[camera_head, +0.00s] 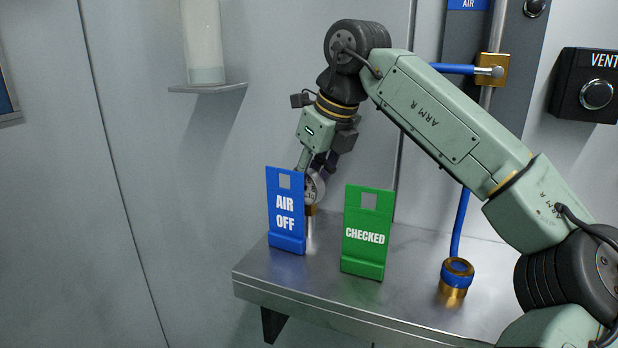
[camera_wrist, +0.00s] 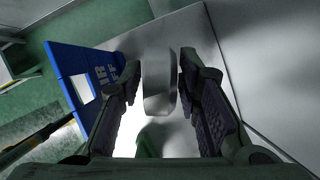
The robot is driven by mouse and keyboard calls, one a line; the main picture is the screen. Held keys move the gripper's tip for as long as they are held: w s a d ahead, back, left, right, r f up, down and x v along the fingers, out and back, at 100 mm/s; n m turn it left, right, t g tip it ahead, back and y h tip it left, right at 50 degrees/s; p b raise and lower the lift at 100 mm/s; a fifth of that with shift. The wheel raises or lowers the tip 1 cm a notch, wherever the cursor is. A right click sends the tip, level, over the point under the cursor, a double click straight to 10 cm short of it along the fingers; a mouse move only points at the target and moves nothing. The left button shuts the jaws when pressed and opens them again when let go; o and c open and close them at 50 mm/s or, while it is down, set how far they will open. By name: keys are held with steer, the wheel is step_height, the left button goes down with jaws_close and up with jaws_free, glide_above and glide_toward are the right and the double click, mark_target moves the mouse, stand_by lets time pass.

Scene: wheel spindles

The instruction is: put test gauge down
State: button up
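The test gauge (camera_head: 315,188) has a round pale dial and a brass fitting below it. In the head view it is upright at the shelf's left end, partly hidden by the blue AIR OFF sign (camera_head: 286,212). My gripper (camera_head: 318,168) reaches down over it from above. In the wrist view the gauge (camera_wrist: 160,85) is seen edge-on between my two fingers (camera_wrist: 160,75), with a narrow gap on each side. The fingers look open around it. The gauge's foot is mostly hidden, but it appears to stand on the metal shelf (camera_head: 400,300).
A green CHECKED sign (camera_head: 368,235) stands right of the blue sign. A brass and blue hose fitting (camera_head: 455,278) is farther right on the shelf. The wall is close behind. Bare shelf lies between the green sign and the hose fitting.

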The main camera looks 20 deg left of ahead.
steer(key=shift+o, duration=0.7)
steer(key=shift+r, duration=0.35)
steer(key=v, duration=1.1)
steer(key=shift+r, duration=0.35)
